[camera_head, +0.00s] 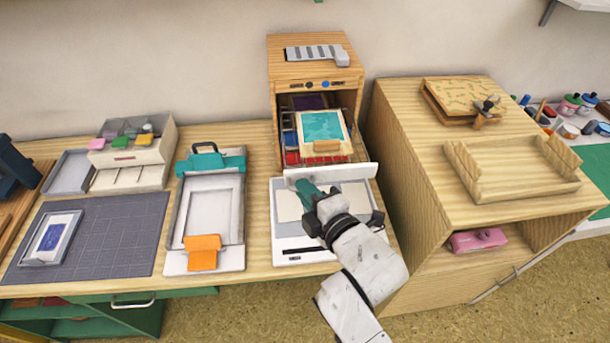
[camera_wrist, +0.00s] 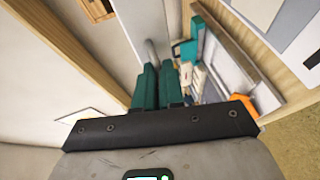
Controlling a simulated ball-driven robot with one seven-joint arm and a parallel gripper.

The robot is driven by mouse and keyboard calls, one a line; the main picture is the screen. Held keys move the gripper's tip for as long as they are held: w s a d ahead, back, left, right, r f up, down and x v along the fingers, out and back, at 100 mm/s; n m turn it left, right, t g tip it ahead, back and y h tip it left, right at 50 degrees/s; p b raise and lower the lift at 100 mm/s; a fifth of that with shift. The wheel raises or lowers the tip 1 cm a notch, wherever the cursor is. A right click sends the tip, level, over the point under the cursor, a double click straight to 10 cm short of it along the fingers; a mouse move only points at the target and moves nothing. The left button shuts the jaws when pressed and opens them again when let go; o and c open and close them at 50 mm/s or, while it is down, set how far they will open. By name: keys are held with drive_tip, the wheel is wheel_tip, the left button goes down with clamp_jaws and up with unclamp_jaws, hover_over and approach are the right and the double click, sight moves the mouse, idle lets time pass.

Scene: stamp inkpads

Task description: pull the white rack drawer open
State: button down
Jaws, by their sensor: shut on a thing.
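The white rack drawer's front (camera_head: 345,173) stands out ahead of the wooden cabinet (camera_head: 315,72) at the back of the table. Behind the front, a wood-framed teal screen (camera_head: 322,127) and red items (camera_head: 305,158) show in the drawer. My gripper (camera_head: 305,188) reaches from the lower right to the near side of the drawer front. In the wrist view its dark green fingers (camera_wrist: 160,80) are shut on a grey bar handle (camera_wrist: 152,52) beside a pale panel. The exact grip is partly hidden by the fingers.
A white tray (camera_head: 283,252) lies below the drawer front, under my arm. A clamp frame with orange tab (camera_head: 204,251) and a grey cutting mat (camera_head: 110,235) are to the left. A wooden cabinet (camera_head: 400,150) stands close on the right.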

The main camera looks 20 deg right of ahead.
drive_tip(key=shift+s+a+f, duration=0.1)
drive_tip(key=shift+s+a, duration=0.05)
drive_tip(key=shift+s, duration=0.3)
drive_tip(key=c, duration=1.3)
unclamp_jaws()
drive_tip(key=shift+w, duration=0.1)
drive_tip(key=b+v, duration=0.1)
drive_tip(key=v, duration=1)
